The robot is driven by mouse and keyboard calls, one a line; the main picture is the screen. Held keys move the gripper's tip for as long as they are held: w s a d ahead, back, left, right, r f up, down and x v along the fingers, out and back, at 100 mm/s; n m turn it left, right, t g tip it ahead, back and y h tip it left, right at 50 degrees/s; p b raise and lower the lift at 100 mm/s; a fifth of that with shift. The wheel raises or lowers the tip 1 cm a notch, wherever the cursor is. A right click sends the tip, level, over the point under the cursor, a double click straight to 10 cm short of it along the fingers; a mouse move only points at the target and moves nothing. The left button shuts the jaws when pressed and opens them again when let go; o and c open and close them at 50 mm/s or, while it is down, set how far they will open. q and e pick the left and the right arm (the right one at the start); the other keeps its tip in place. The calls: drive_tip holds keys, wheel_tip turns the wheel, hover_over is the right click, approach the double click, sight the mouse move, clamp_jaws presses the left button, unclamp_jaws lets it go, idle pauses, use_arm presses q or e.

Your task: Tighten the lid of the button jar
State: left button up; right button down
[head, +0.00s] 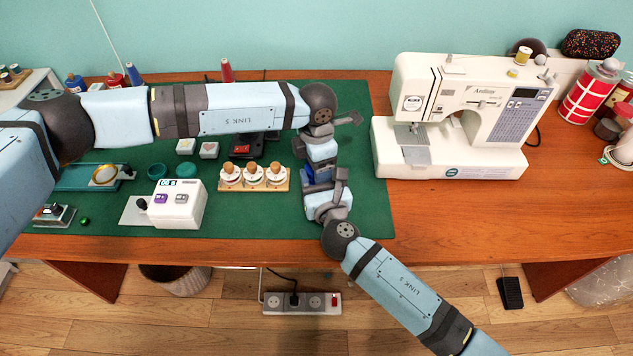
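My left gripper (317,165) reaches down from the top of the picture at the right part of the green mat. My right gripper (325,185) comes up from below and meets it at the same spot. A dark blue patch (311,176) shows between the two grippers; I cannot tell whether it is part of the button jar. The jar and its lid are not clearly visible, and the grippers and wrists cover that spot. The fingers are mostly hidden, so I cannot see whether either gripper is open or shut.
The green mat (250,222) lies on the wooden table (450,215). Three cork-topped white pots stand on a wooden tray (254,187) left of the grippers. A white box device (178,205) is farther left. A sewing machine (460,115) stands at right. Mat between tray and grippers is clear.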

use_arm(q)
drive_tip(key=c, duration=0.8)
drive_tip(key=m, duration=0.3)
drive_tip(key=o, duration=1)
drive_tip(key=shift+r, duration=2.25)
drive_tip(key=shift+c, duration=0.2)
